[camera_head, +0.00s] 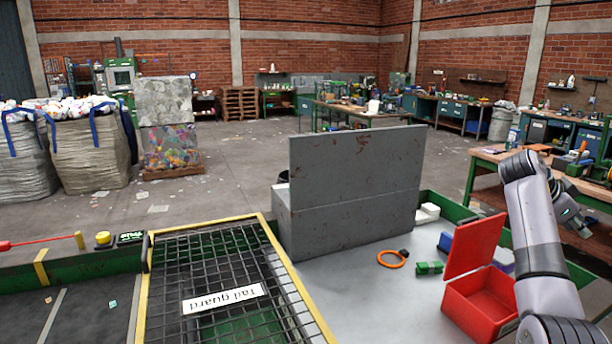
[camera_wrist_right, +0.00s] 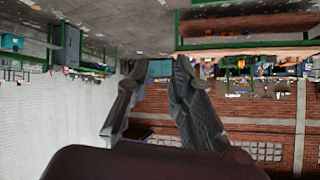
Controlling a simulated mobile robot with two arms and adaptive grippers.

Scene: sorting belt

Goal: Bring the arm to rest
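My right arm rises at the right edge of the head view, bent at the top. Its gripper (camera_head: 575,214) hangs in the air right of the red bin, partly hidden by the arm. In the right wrist view the two fingers of the right gripper (camera_wrist_right: 154,66) stand apart. My left arm and gripper are not in view.
A red bin (camera_head: 480,302) with a raised lid stands on the grey table (camera_head: 345,310). An orange ring (camera_head: 392,259) and a green block (camera_head: 429,268) lie beside it. A grey panel (camera_head: 355,190) stands behind. A mesh tail guard (camera_head: 215,265) covers the belt at left.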

